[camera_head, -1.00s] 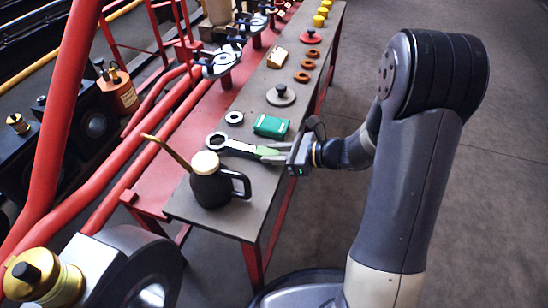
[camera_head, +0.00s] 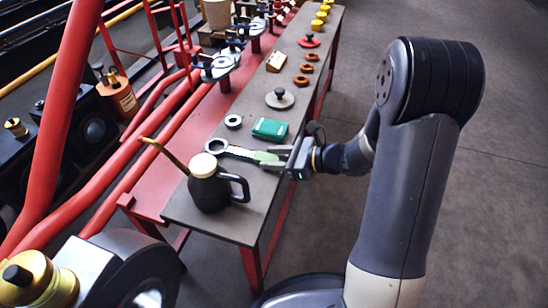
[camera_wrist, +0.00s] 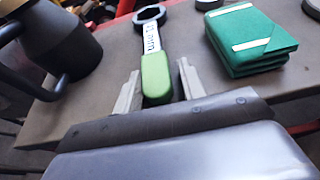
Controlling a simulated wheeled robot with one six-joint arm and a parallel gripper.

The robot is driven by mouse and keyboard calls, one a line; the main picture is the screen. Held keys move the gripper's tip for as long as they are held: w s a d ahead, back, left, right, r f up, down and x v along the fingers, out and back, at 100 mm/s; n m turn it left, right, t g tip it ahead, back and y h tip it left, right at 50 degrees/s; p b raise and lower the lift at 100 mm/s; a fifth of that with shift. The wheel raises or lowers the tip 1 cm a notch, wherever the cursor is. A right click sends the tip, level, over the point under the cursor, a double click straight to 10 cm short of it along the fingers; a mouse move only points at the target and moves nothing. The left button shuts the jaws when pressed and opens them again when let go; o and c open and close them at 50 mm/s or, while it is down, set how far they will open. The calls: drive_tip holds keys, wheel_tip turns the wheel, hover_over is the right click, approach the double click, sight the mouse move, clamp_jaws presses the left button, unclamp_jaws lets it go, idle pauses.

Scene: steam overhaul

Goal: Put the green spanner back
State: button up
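The green spanner (camera_head: 240,152) lies on the grey bench top, its dark ring end pointing left and its green handle towards my gripper. A white label with black lettering is on its shaft. In the wrist view the green handle (camera_wrist: 156,78) lies between my two fingers, with a small gap on each side. My gripper (camera_head: 275,157) is open around the handle end, low over the bench's right edge. It also shows in the wrist view (camera_wrist: 159,92). I cannot tell whether the fingers touch the bench. No place for the spanner is clearly identifiable.
A black oil can (camera_head: 208,187) with a brass lid stands close to the ring end. Red rails run along the left. The floor at right is clear.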

drive_tip(key=shift+s+a+f, duration=0.1)
drive_tip(key=shift+s+f, duration=0.35)
drive_tip(key=shift+f, duration=0.1)
drive_tip(key=shift+r+p, duration=0.6)
drive_tip(key=shift+p, duration=0.05)
drive_tip(key=p+v, duration=0.3)
drive_tip(key=v, duration=0.9)
drive_tip(key=shift+w+r+p, duration=0.15)
drive_tip(key=shift+w+p, duration=0.1)
drive_tip(key=shift+p, duration=0.05)
drive_tip(key=shift+c, duration=0.3)
